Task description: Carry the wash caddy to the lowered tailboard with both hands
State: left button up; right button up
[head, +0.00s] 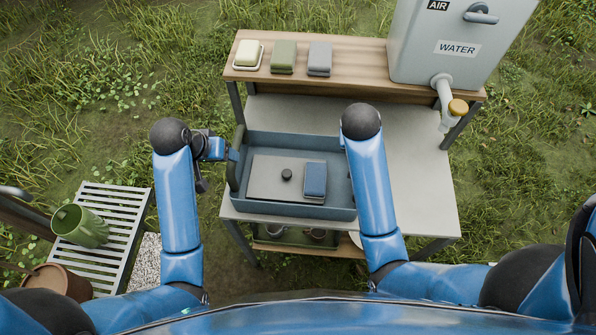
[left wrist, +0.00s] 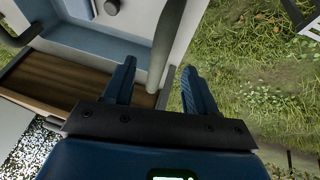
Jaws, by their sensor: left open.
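The wash caddy (head: 345,212) is a blue-grey open tray on the grey worktop, with a bar handle (head: 234,160) at its left end. Inside it are a grey panel with a dark knob (head: 287,174) and a blue block (head: 315,180). My left gripper (head: 231,153) is at the left handle. In the left wrist view my left gripper (left wrist: 159,66) is open, with the handle (left wrist: 167,40) showing between its fingers; contact cannot be told. My right arm reaches the caddy's right end and hides that end and my right gripper. I see no tailboard.
A wooden shelf (head: 370,65) behind holds a cream soap dish, a green block (head: 284,57) and a grey block (head: 319,58). A water tank (head: 458,45) with a tap stands at its right. The right worktop is clear.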

pick_arm(q)
jog(key=x, duration=0.9)
pick_arm(e)
jog(key=x, duration=0.9)
jog(key=shift+a, duration=0.1)
pick_arm(q)
jog(key=shift+c, duration=0.2)
pick_arm(e)
jog(key=shift+c, duration=0.2)
pick_arm(q)
grip_shut()
pick_arm(e)
grip_shut()
pick_arm(q)
jog(key=shift+r, duration=0.1)
pick_arm(e)
jog(key=shift+r, duration=0.1)
